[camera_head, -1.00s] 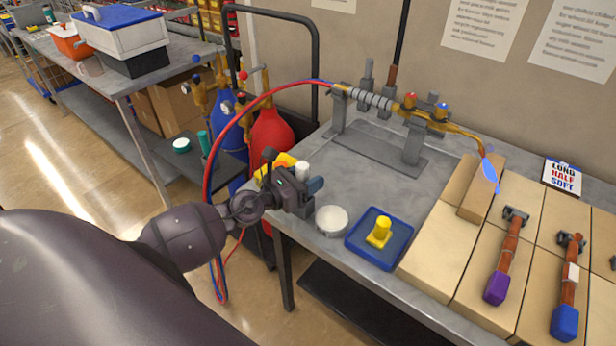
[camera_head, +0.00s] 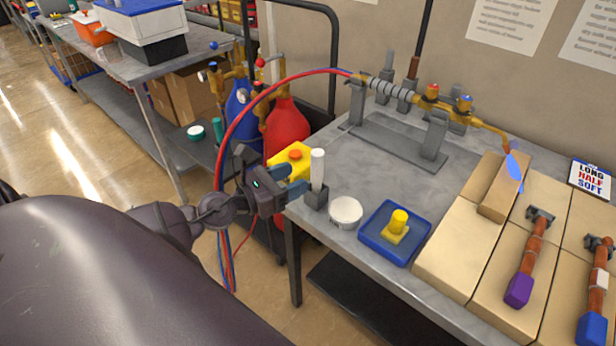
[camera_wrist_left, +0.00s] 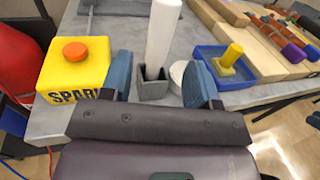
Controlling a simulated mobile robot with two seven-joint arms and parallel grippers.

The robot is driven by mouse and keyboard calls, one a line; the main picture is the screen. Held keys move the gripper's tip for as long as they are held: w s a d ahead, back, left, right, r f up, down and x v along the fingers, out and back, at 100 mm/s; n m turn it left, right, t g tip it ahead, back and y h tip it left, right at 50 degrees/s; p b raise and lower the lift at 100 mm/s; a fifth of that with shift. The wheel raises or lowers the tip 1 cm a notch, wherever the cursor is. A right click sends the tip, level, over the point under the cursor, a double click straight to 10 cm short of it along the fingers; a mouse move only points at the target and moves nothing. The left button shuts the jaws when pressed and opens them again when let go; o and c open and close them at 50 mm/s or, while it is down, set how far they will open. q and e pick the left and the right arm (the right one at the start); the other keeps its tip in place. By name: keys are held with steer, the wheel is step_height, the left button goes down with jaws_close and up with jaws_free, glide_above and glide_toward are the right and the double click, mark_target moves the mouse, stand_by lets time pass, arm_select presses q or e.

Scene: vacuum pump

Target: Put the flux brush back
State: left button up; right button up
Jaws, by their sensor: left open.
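A white upright stick (camera_head: 317,168), which I take to be the flux brush's handle, stands in a small grey square holder (camera_head: 315,198) at the table's left edge. Its lower end is hidden inside the holder. My left gripper (camera_head: 289,181) is open and empty, just left of the stick. In the left wrist view, the white stick (camera_wrist_left: 162,38) and grey holder (camera_wrist_left: 153,88) appear beyond and between the open blue fingers (camera_wrist_left: 160,80); the stick looks upright and apart from them. My right gripper is not in view.
A yellow box with an orange cap (camera_head: 291,158) sits left of the holder. A round white tin (camera_head: 345,211) and a blue tray (camera_head: 372,246) with a yellow piece are close on the right. A red hose (camera_head: 226,140) arches behind the gripper. Bricks (camera_head: 450,255) lie farther right.

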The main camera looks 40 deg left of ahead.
arm_select(q)
steer(key=s+f+n+g+y+b, duration=0.1)
steer(key=s+f+n+y, duration=0.25)
steer(key=f+n, duration=0.65)
steer(key=s+f+n+g+y+b, duration=0.1)
steer(key=s+f+n+y, duration=0.3)
steer(key=n, duration=1.1)
steer(key=s+d+f+n+g, duration=0.1)
steer(key=s+d+f+n, duration=0.2)
steer(key=n, duration=0.4)
steer(key=s+d+f+n+g+h, duration=0.1)
steer(key=s+d+f+n+g, duration=0.1)
steer(key=d+f+n, duration=0.2)
step_height(320, 180, down, 2)
steer(key=n, duration=0.2)
steer(key=shift+s+n, duration=0.4)
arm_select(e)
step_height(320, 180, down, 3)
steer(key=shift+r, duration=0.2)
arm_select(q)
steer(key=shift+f+h, duration=0.1)
steer(key=shift+h, duration=0.15)
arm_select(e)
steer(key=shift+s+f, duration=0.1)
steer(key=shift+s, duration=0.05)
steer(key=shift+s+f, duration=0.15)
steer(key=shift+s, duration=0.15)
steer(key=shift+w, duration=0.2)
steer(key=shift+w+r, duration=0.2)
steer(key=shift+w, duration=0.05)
